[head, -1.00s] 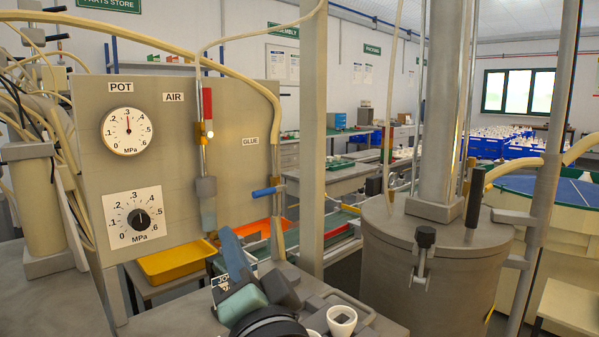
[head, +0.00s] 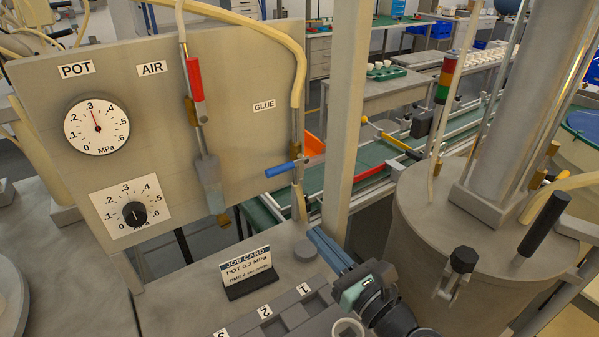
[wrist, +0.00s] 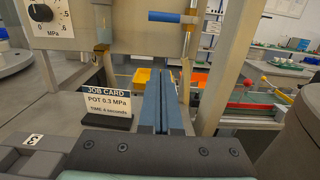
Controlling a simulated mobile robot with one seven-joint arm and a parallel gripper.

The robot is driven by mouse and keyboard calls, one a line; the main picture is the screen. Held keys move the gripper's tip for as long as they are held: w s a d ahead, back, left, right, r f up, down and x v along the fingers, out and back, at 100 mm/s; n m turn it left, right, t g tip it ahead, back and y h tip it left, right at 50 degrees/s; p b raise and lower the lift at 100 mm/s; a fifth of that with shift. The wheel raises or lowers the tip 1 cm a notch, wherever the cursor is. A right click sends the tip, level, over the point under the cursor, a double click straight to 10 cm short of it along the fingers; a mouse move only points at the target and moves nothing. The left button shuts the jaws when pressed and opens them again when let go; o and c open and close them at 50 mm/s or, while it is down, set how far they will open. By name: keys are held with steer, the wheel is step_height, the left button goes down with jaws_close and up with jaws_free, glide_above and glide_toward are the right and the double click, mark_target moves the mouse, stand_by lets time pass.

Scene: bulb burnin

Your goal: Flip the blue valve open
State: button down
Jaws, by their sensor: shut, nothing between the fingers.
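The blue valve handle (head: 281,170) sits on the GLUE pipe at the right side of the grey panel. It lies nearly horizontal, across the upright pipe, pointing left. It also shows at the top of the wrist view (wrist: 165,17). My gripper (head: 318,235) has blue fingers and is shut and empty. In the head view it is below and slightly right of the handle, apart from it. In the wrist view the fingertips (wrist: 162,72) point forward, below the handle in the picture.
A red lever (head: 194,78) lies along the AIR pipe. The POT gauge (head: 96,124) and a black knob (head: 134,214) are on the panel. A job card (head: 248,270) stands on the bench. A grey post (head: 346,120) rises right of the valve, with a large pot (head: 470,250) beyond.

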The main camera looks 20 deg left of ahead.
mark_target(280, 169)
steer(key=shift+s+a, duration=0.1)
steer(key=w+a+r, duration=0.4)
steer(key=w+a, duration=0.2)
steer(key=a, duration=0.2)
steer(key=shift+w+a+r+p, duration=0.25)
steer(key=shift+w+p, duration=0.1)
steer(key=shift+p, duration=0.1)
steer(key=shift+r, duration=0.1)
steer(key=shift+r+m+p, duration=0.15)
steer(key=shift+m+p, duration=0.15)
steer(key=shift+p, duration=0.5)
